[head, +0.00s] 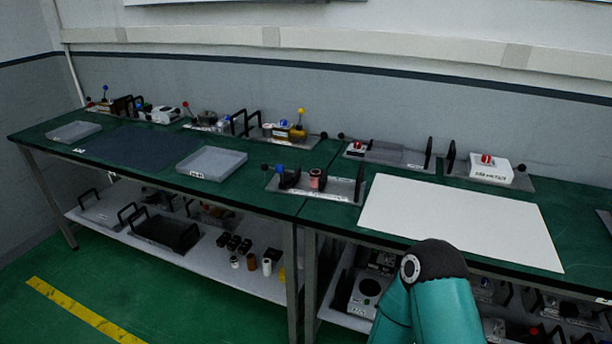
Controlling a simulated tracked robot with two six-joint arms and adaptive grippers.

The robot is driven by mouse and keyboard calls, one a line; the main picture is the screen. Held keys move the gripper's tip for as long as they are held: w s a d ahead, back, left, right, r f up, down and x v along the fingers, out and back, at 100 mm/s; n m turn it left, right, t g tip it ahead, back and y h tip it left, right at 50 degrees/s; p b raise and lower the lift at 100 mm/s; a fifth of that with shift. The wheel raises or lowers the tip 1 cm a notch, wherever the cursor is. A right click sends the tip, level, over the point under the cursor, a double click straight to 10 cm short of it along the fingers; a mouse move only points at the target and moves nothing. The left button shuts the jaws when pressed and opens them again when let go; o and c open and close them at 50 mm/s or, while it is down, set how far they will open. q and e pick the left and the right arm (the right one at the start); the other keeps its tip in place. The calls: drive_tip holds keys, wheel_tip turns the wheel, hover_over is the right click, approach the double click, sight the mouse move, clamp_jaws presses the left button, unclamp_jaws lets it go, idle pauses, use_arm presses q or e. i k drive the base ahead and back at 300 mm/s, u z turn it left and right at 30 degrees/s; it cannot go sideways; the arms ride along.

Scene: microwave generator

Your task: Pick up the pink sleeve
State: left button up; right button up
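A small pink sleeve (315,180) stands upright on a grey fixture plate (342,188) near the middle of the green workbench. A part with a blue ball knob stands just left of it on the same plate. A teal arm link of mine with a dark joint rises at the bottom right, in front of the bench. Neither of my grippers shows in the head view, so their distance to the sleeve cannot be seen.
A white sheet (455,220) covers the bench right of the sleeve. Grey trays (211,163) and a dark mat (137,150) lie to the left. Fixtures with black handles line the back. A lower shelf (200,243) holds several sleeves and plates. Green floor is clear in front.

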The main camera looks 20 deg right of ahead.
sight(315, 174)
drive_tip(key=i, duration=0.9)
drive_tip(key=z, duration=0.05)
